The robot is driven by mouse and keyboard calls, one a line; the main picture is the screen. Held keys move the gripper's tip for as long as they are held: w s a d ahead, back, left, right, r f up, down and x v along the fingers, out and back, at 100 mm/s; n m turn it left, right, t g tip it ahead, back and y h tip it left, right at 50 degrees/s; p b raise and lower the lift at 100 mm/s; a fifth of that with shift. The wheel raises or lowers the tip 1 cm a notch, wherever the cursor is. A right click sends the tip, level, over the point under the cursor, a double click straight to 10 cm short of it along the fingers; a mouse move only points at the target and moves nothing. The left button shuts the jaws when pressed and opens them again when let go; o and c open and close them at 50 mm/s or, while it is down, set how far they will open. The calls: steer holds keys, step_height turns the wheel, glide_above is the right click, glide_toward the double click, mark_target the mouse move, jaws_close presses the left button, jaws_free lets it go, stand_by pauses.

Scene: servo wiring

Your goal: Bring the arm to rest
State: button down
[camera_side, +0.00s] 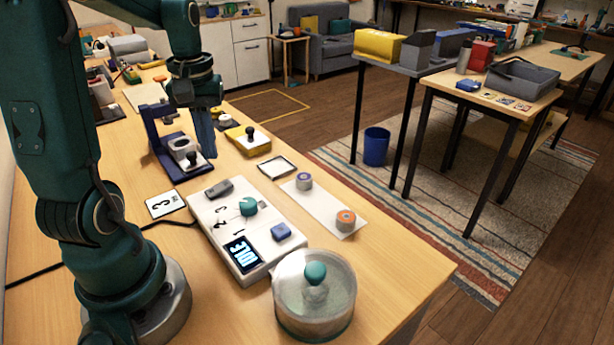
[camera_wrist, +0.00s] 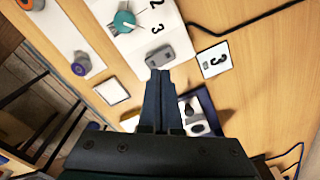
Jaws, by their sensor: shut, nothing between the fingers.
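My gripper (camera_side: 204,135) hangs above the table with its blue-grey fingers pointing down. In the wrist view my gripper (camera_wrist: 159,80) shows its two fingers side by side, closed, with nothing held. In the side view it is in front of or beside the dark blue stand (camera_side: 163,140), next to the yellow block with a black knob (camera_side: 248,140). In the wrist view the fingertips overlap the near end of the white control box, by its grey switch (camera_wrist: 160,57); I cannot tell the height gap.
The white control box (camera_side: 213,207) has a teal dial and a lit screen. A glass jar with a teal knob (camera_side: 315,310) stands at the table's front. A white strip (camera_side: 322,203) carries two small cylinders. A card marked 3 (camera_side: 164,204) lies left of the box.

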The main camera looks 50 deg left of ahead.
steer(key=s+d+r+m+t, duration=0.1)
steer(key=s+d+m+t, duration=0.1)
steer(key=d+m, duration=0.3)
steer(key=s+d+r+m+t, duration=0.2)
steer(key=d+m, duration=0.4)
steer(key=d, duration=0.6)
steer(key=shift+d+r+t, duration=0.3)
steer(key=shift+d+t, duration=0.05)
steer(key=shift+t, duration=0.35)
